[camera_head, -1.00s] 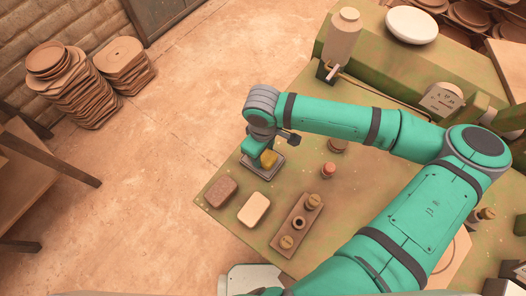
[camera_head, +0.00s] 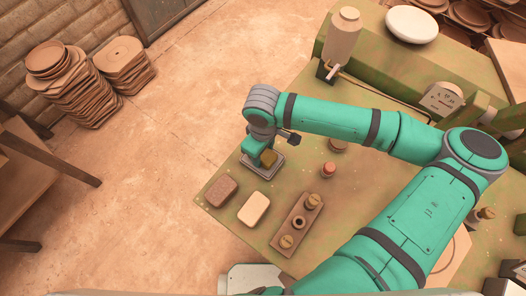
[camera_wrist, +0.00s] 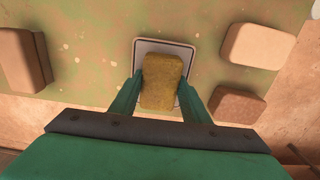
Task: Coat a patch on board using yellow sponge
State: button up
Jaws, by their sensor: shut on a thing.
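My gripper (camera_head: 262,153) is shut on the yellow sponge (camera_head: 270,158) over a small grey tray (camera_head: 277,170) near the table's left edge. In the wrist view the sponge (camera_wrist: 162,85) sits upright between the two green fingers of my gripper (camera_wrist: 160,92), covering the tray's middle. The tray's pale rim (camera_wrist: 165,42) shows beyond the sponge. I cannot tell whether the sponge touches the tray. A separate board cannot be told with certainty.
A brown block (camera_head: 221,191) and a cream block (camera_head: 254,208) lie in front of the tray. A wooden holder with knobs (camera_head: 298,223) and a small red-topped piece (camera_head: 328,170) are to the right. A bottle (camera_head: 342,38) and white dish (camera_head: 411,24) stand behind.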

jog(key=shift+r, duration=3.45)
jog(key=shift+f, duration=0.1)
